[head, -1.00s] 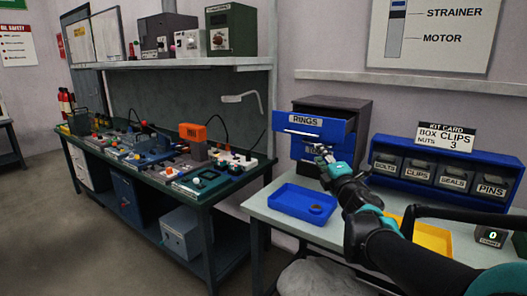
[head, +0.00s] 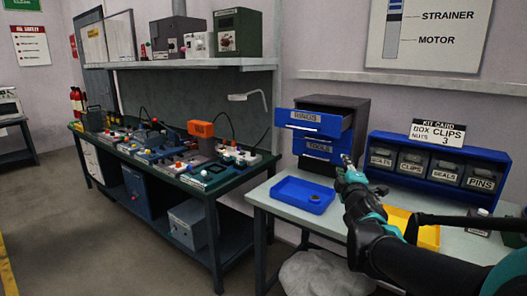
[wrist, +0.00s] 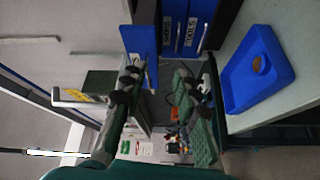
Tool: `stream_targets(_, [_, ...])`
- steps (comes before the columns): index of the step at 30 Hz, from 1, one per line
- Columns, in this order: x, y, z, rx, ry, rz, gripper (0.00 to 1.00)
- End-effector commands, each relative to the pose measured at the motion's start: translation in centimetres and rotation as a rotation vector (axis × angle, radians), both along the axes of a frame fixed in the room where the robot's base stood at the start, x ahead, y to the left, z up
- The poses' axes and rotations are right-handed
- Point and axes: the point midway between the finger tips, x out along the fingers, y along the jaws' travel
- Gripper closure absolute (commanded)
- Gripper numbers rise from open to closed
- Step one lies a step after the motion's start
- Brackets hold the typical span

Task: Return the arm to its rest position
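My gripper (head: 347,160) is at the end of my black and teal arm, above the right table and in front of the drawer cabinet (head: 352,105). In the wrist view its two fingers (wrist: 165,100) stand wide apart with nothing between them. The RINGS drawer (head: 318,122) of the cabinet is pulled out. The TOOLS drawer (head: 318,147) below it looks shut.
A blue tray (head: 290,201) with a small brown ring-like item (head: 315,197) lies on the right table (head: 262,195). A yellow tray (head: 428,238) is partly behind my arm. Labelled bins (head: 430,166) stand at the back. A cluttered workbench (head: 215,180) is at the left.

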Motion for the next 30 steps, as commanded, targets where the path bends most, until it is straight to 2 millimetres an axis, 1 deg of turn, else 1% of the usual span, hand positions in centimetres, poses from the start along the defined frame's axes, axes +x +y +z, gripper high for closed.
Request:
stream_targets(5, [-0.5,-2.5,-3.7,0.222,0.085,-0.127,0.70])
stream_targets(8, [-1.5,-3.6,-7.5,0.400,0.169,-0.222,0.70])
stream_targets(10, [-2.7,-4.0,-11.1,0.553,0.255,-0.303,0.70])
stream_targets(11, [-3.4,-3.9,-12.7,0.619,0.298,-0.337,0.70])
stream_targets(12, [-4.4,-3.6,-15.0,0.708,0.358,-0.384,0.70])
stream_targets(14, [-6.1,-2.6,-18.3,0.833,0.457,-0.450,0.70])
stream_targets(15, [-7.4,-1.8,-20.4,0.911,0.524,-0.492,0.70])
stream_targets(17, [-9.4,-0.2,-23.1,1.012,0.627,-0.548,0.70])
stream_targets(18, [-10.8,0.9,-24.6,1.070,0.692,-0.582,0.70])
stream_targets(21, [-13.7,3.4,-27.1,1.175,0.832,-0.646,0.70])
stream_targets(24, [-15.7,5.1,-28.4,1.233,0.926,-0.686,0.70])
stream_targets(27, [-16.7,5.9,-29.0,1.258,0.971,-0.705,0.70])
stream_targets(30, [-16.9,6.2,-29.1,1.264,0.983,-0.710,0.70])
